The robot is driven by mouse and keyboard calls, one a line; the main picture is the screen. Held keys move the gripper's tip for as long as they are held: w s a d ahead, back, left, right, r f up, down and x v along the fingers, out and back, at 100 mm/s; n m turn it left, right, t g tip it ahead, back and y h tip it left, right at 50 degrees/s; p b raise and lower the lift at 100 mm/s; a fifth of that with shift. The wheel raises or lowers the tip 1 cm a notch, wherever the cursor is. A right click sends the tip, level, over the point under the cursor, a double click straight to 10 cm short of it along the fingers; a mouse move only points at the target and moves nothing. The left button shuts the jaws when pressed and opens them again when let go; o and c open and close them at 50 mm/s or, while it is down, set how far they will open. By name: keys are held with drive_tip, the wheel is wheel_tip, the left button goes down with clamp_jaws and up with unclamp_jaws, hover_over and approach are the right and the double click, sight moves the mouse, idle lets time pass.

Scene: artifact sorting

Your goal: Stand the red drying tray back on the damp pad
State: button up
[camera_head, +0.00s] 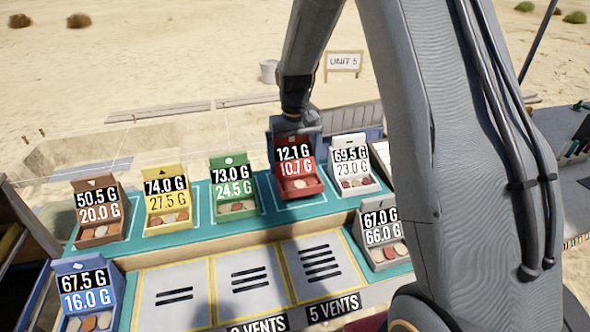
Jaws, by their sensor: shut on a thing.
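The red drying tray (312,186) has a panel reading 12.1 G over 10.7 G and holds several small pieces. It stands upright at the back row, over the teal mat (203,208). My gripper (293,128) is above and behind it, shut on the top of its back panel. The fingertips are mostly hidden. I cannot tell whether the tray's base touches the mat. No surface in view is labelled as the damp pad.
A green tray (236,202) is close on the left and a white tray (355,183) close on the right. Yellow (168,213), brown (101,229), blue (84,302) and grey (385,254) trays stand around. Striped grey panels (250,283) in front are empty.

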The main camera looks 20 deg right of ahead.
sight(294, 170)
drive_tip(key=shift+f+p, duration=0.45)
drive_tip(key=shift+f, duration=1.4)
drive_tip(key=o, duration=1.1)
drive_tip(key=shift+f, duration=0.15)
wheel_tip(294, 170, up, 11)
drive_tip(key=b, duration=0.3)
drive_tip(key=shift+s+r, duration=0.15)
drive_tip(key=shift+r, duration=0.4)
drive_tip(key=shift+t, duration=0.5)
drive_tip(key=s+f, duration=0.1)
drive_tip(key=s, duration=0.7)
drive_tip(key=s+f, duration=0.2)
drive_tip(key=s, duration=0.6)
drive_tip(key=s+f, duration=0.1)
drive_tip(key=s, duration=0.8)
drive_tip(key=shift+d+f, duration=0.1)
drive_tip(key=shift+f, duration=0.25)
